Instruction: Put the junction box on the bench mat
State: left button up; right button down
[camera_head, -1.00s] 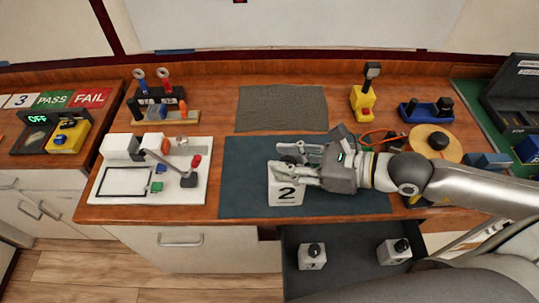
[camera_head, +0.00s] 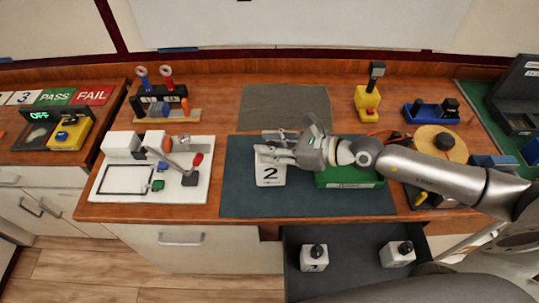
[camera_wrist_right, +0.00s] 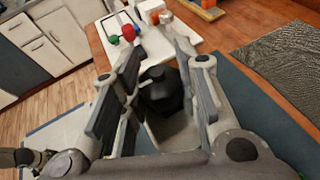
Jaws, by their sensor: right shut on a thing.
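A white box marked "2" (camera_head: 270,176), which I take for the junction box, is over the left part of the dark teal bench mat (camera_head: 300,206). I cannot tell whether it touches the mat. My right gripper (camera_head: 274,146) is shut on it from above, with the fingers covering its top. In the right wrist view, the box's black knob (camera_wrist_right: 162,88) shows between the two fingers of the gripper (camera_wrist_right: 158,70), and part of its pale body (camera_wrist_right: 176,128) shows below.
A green-based case (camera_head: 350,180) lies on the mat under my right wrist. A white board with a lever (camera_head: 115,189) stands left. A ribbed grey mat (camera_head: 285,107) lies behind. An open drawer (camera_head: 340,262) in front holds two white boxes with black knobs (camera_head: 314,257).

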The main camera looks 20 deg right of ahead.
jog(key=shift+w+f, duration=0.2)
jog(key=shift+w, duration=0.05)
jog(key=shift+w+f+b, duration=0.15)
jog(key=shift+f+b, duration=0.2)
jog(key=shift+f, duration=0.6)
jog(key=shift+w+f+b, duration=0.15)
jog(key=shift+f+b, duration=0.2)
jog(key=shift+f, duration=0.55)
jog(key=shift+f, duration=0.2)
jog(key=c, duration=1.1)
grip_release()
jog(key=shift+s, duration=0.1)
